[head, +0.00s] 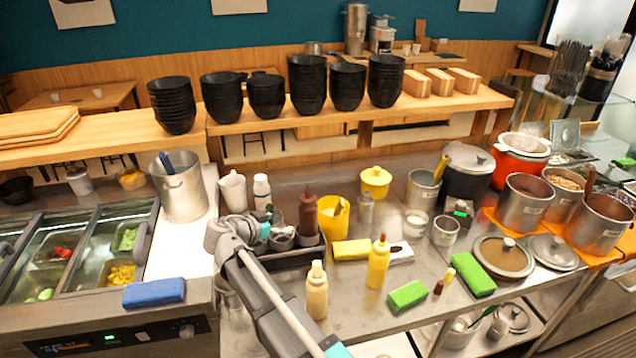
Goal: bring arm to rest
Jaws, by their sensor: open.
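My arm (275,300) reaches up from the bottom middle over the front of the steel counter (345,305). It bends at a grey joint near the black condiment tray (290,263). My gripper (278,228) is at the far end of the arm, by the small dark cups of that tray. It is small and dark against them, and its fingertips are hard to make out. It is open, and I see nothing held in it.
A brown bottle (308,215), a yellow container (333,217), a cream bottle (316,290) and a yellow bottle (378,262) stand close to the arm. A steel pot (180,190) stands left. Green sponges (408,295) lie right. Stacked black bowls (306,85) line the back shelf.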

